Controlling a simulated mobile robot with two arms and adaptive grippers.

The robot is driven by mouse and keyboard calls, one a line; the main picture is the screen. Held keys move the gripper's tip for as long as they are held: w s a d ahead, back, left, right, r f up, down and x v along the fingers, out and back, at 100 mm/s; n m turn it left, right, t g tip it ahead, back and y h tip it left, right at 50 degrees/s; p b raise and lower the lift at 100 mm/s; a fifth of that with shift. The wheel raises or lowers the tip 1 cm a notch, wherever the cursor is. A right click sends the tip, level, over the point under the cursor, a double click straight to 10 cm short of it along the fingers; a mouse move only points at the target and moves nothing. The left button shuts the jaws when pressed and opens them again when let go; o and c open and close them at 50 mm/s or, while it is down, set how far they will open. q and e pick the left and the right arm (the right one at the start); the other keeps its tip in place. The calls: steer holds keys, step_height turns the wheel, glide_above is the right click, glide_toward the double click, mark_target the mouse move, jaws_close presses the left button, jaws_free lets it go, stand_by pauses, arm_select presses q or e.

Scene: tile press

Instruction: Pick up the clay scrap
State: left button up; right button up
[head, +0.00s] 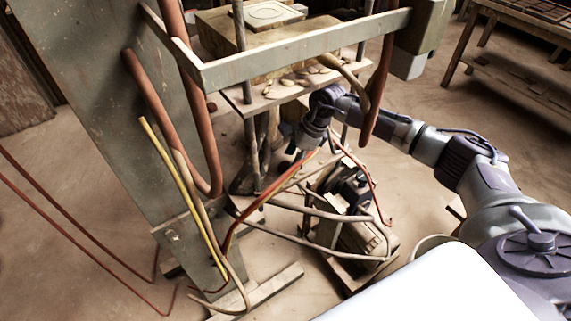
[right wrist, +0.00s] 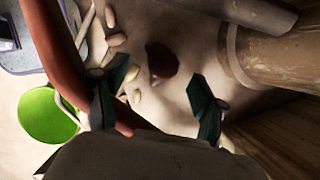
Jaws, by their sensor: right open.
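Several pale clay scraps (head: 290,82) lie on the ledge of the press in the head view. In the right wrist view, pale scraps (right wrist: 116,40) lie at upper left, and a dark brown patch (right wrist: 161,62) shows beyond the gap between my fingers; I cannot tell whether it is a lump or a hole. My right gripper (right wrist: 160,100) is open, with its two dark fingers apart and nothing between them. In the head view my right gripper (head: 304,152) is small and partly lost against the clutter near the press ledge. My left gripper is not in view.
The press's grey frame bar (head: 300,50) and red hoses (head: 378,90) stand close to my right arm. Bent pipes and a motor unit (head: 355,235) fill the floor below. A wooden bench (head: 510,70) stands at upper right. A green round thing (right wrist: 46,115) shows in the right wrist view.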

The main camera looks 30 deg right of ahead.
steer(key=shift+w+a+f, duration=0.2)
steer(key=shift+a+f, duration=0.2)
steer(key=shift+f, duration=0.2)
steer(key=c, duration=1.2)
